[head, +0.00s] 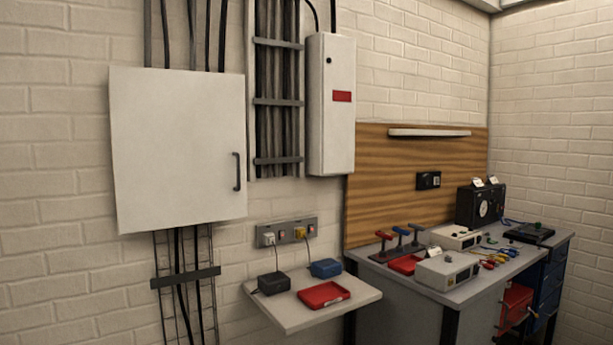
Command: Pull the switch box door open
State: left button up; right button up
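The large white switch box (175,145) hangs on the brick wall at the left of the head view. Its flat door faces me and looks shut or nearly so. A dark vertical bar handle (237,172) sits near the door's right edge. A narrower white box (331,110) with a red label and a small dark lock spot hangs to its right, its front also shut. Neither of my grippers shows in this view.
A small wall shelf (290,317) holds a red tray (324,295), a black box (274,283) and a blue box (325,268). A cluttered workbench (400,290) stands at the right. Cables run above and below the switch box.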

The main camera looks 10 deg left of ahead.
aim_at(178, 137)
jog(key=i+l+z, duration=0.1)
jog(key=i+z, duration=0.25)
jog(key=i, duration=0.2)
jog(key=i+z, duration=0.4)
jog(key=i, duration=0.2)
jog(key=i+j+z, duration=0.35)
jog(key=i, duration=0.15)
jog(key=i+l+z, duration=0.2)
jog(key=i, duration=0.15)
jog(key=i+z, duration=0.2)
jog(key=i, duration=0.15)
jog(key=u, duration=2.4)
